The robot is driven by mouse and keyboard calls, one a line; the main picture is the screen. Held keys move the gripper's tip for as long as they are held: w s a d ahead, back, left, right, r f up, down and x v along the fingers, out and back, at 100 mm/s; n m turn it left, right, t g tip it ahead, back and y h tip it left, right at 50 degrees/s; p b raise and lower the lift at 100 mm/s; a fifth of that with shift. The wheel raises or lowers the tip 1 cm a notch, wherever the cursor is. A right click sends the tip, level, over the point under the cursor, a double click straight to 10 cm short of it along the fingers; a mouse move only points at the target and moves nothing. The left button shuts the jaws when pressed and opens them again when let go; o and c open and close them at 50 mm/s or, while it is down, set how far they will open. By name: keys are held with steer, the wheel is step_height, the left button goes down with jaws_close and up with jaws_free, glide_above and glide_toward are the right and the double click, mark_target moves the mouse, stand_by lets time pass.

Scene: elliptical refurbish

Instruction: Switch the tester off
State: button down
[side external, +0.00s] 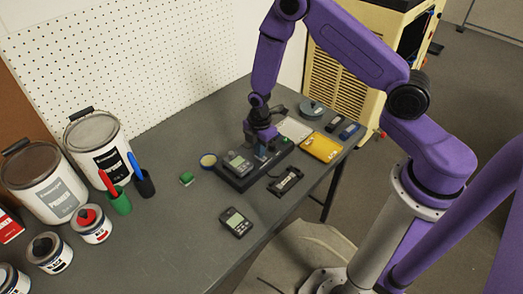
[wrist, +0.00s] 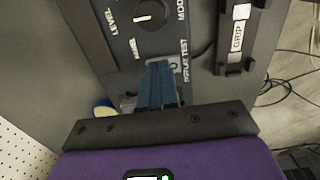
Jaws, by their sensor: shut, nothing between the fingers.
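The tester is a dark, low box (side external: 232,180) on the grey table in the side external view, with a small grey handheld device (side external: 238,163) on its left part. In the wrist view its panel (wrist: 120,35) has a round black knob (wrist: 150,14) and white lettering; I read LEVEL and DISPLAY TEST. My gripper (side external: 262,153) is over the right part of the tester. In the wrist view its blue fingers (wrist: 160,68) are together, empty, and point at a pale metal plate beside the DISPLAY TEST label. The fingers cover most of that plate, so the switch and its position are hidden; contact is unclear.
A black holder (side external: 286,181), marked GRIP in the wrist view (wrist: 238,35), lies right of the tester. A second handheld device (side external: 236,222) lies in front. A yellow case (side external: 321,147) is behind right; a green block (side external: 187,178) and round tin (side external: 208,161) are left.

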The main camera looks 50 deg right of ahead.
step_height(320, 180, up, 14)
stand_by(0.8)
steer(key=shift+w, duration=0.3)
stand_by(0.5)
step_height(320, 180, down, 14)
steer(key=shift+r, duration=0.1)
stand_by(0.6)
steer(key=shift+f, duration=0.25)
stand_by(0.3)
steer(key=shift+s, duration=0.1)
steer(key=shift+s+r, duration=0.25)
steer(key=shift+s, duration=0.4)
